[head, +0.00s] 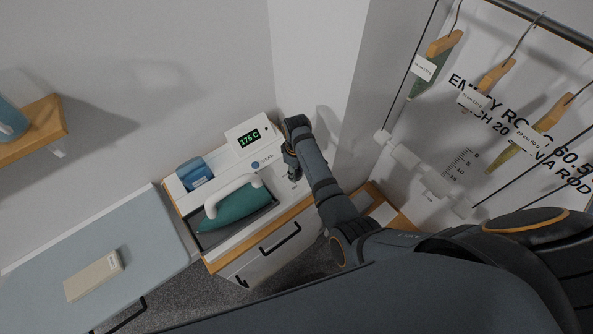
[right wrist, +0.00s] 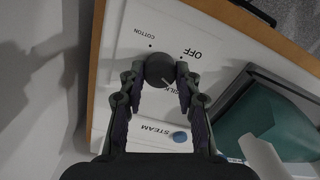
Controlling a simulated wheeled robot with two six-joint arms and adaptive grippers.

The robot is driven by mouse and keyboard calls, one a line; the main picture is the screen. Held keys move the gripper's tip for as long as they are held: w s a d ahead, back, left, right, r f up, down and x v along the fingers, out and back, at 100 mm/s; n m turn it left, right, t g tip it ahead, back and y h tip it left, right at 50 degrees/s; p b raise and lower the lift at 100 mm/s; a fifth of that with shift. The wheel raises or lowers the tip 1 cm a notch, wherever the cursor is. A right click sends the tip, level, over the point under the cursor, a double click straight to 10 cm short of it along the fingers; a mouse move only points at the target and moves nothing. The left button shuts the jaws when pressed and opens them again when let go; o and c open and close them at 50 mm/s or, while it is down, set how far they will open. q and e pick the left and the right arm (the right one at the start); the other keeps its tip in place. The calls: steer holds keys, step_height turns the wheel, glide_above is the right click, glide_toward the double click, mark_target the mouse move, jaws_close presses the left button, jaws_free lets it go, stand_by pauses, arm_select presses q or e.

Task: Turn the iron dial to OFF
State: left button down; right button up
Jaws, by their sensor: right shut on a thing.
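The iron dial (right wrist: 160,68) is a small dark round knob on the white station panel, in the right wrist view. Its light pointer mark points toward the SILK label, away from OFF (right wrist: 193,53). COTTON is printed on its other side. My right gripper (right wrist: 160,76) is shut on the dial, with a fingertip on each side. In the head view my right gripper (head: 291,163) reaches down to the panel's right end and hides the dial. The teal iron (head: 238,206) with a white handle rests in its dark tray. My left gripper is not in view.
A display (head: 249,139) reading 175 C stands behind the iron, and a blue tank (head: 195,174) sits left of it. A blue STEAM button (right wrist: 180,137) is close to my gripper. A wall stands right beside the station. Hangers (head: 496,76) hang at the upper right.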

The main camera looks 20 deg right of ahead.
steer(key=n, duration=1.3)
steer(key=shift+n, duration=0.4)
stand_by(0.4)
steer(key=o, duration=1.2)
steer(key=shift+c, duration=0.2)
step_height(320, 180, up, 8)
steer(key=shift+f, duration=0.2)
steer(key=shift+d, duration=0.1)
